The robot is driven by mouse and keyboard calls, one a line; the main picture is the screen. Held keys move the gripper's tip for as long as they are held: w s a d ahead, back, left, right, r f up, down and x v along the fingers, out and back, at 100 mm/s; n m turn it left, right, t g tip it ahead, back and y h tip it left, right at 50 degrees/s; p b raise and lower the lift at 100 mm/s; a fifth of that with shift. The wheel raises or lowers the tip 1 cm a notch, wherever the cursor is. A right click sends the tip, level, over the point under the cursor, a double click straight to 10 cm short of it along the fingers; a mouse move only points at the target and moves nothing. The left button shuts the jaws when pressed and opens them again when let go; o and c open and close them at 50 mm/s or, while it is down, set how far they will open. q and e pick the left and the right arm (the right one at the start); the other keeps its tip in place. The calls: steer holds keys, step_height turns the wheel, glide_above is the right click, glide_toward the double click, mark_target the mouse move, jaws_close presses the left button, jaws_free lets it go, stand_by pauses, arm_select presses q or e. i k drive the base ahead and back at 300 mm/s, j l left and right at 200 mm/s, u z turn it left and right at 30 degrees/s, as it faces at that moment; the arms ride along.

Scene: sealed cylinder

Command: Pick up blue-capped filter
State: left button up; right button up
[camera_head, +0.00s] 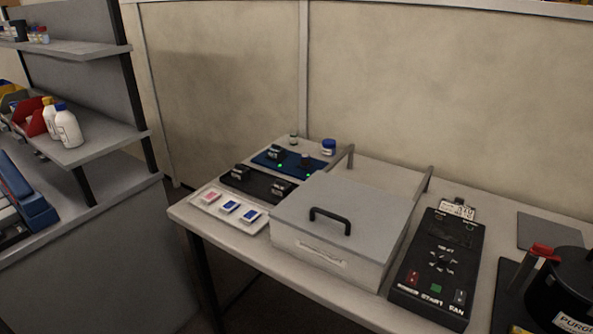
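A small jar with a blue cap (328,146) stands upright at the back of the table. A white tray (210,208) at the table's front left holds one pink-marked piece (210,197) and two blue-marked pieces, one in the middle (230,206) and one on the right (250,215). I cannot tell which of these blue-marked or blue-capped things is the filter. Neither of my grippers is in view.
A grey box with a black-handled lid (345,215) fills the table's middle. A black control panel (438,262) and a dark round vessel (565,285) stand right of it. Blue (288,162) and black (258,185) holders lie behind the tray. Shelves with bottles (67,128) are left.

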mark_target(305, 157)
steer(key=i+j, duration=0.95)
steer(key=i, duration=0.15)
steer(key=z, duration=1.2)
